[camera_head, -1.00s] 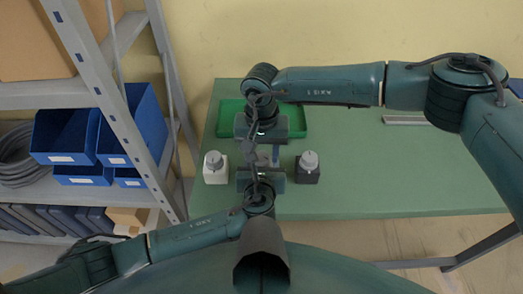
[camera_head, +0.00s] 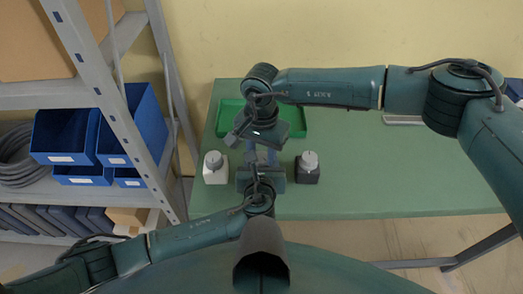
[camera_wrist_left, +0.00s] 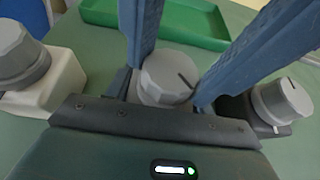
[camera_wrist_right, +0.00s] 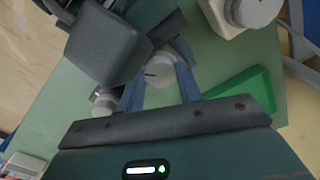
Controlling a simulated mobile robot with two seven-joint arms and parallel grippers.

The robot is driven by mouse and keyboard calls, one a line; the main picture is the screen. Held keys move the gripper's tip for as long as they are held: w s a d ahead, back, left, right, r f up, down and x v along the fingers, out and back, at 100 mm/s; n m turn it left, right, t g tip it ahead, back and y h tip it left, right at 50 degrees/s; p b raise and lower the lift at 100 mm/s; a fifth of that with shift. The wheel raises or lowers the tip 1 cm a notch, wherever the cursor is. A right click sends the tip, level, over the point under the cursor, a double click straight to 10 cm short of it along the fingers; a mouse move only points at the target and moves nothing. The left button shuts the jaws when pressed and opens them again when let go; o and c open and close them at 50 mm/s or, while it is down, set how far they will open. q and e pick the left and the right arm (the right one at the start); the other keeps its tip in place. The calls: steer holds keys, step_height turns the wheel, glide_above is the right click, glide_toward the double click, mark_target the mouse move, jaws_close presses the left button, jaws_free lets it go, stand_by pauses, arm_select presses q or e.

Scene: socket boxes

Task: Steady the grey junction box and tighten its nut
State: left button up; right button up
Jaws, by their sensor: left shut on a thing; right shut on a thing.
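The nut (camera_wrist_left: 167,78) of the grey junction box is a round grey cap with a dark mark, clear in the left wrist view. It also shows in the right wrist view (camera_wrist_right: 159,71). The box body below is almost wholly hidden by the grippers. My left gripper (camera_head: 262,166) is low at the near side, shut on the box body; its fingertips are mostly hidden. My right gripper (camera_head: 263,150) reaches down from above and behind, its blue fingers on either side of the nut and shut on it.
A white box (camera_head: 215,175) with a grey nut stands left of the grippers, and a dark box (camera_head: 307,175) with a grey nut stands right. A green tray (camera_head: 229,116) lies behind. A shelf with blue bins (camera_head: 65,137) stands left.

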mark_target(260, 157)
steer(key=o, duration=1)
steer(key=shift+n, duration=0.3)
steer(key=n, duration=0.3)
step_height(260, 157, up, 12)
steer(key=s+a+r+g+y, duration=0.1)
steer(key=s+a+g+y, duration=0.4)
steer(key=s+a, duration=0.5)
steer(key=shift+s+a+r+m+g+y, duration=0.45)
steer(key=shift+a+r+m+y, duration=0.3)
steer(key=shift+r+y, duration=0.8)
steer(key=shift+s+a+r+m+g+y, duration=0.5)
steer(key=shift+a+r+y, duration=0.45)
steer(key=shift+r+y, duration=0.55)
steer(key=shift+s+a+r+m+g+y, duration=0.45)
steer(key=shift+a+r+m+y, duration=0.3)
steer(key=shift+r+y, duration=0.8)
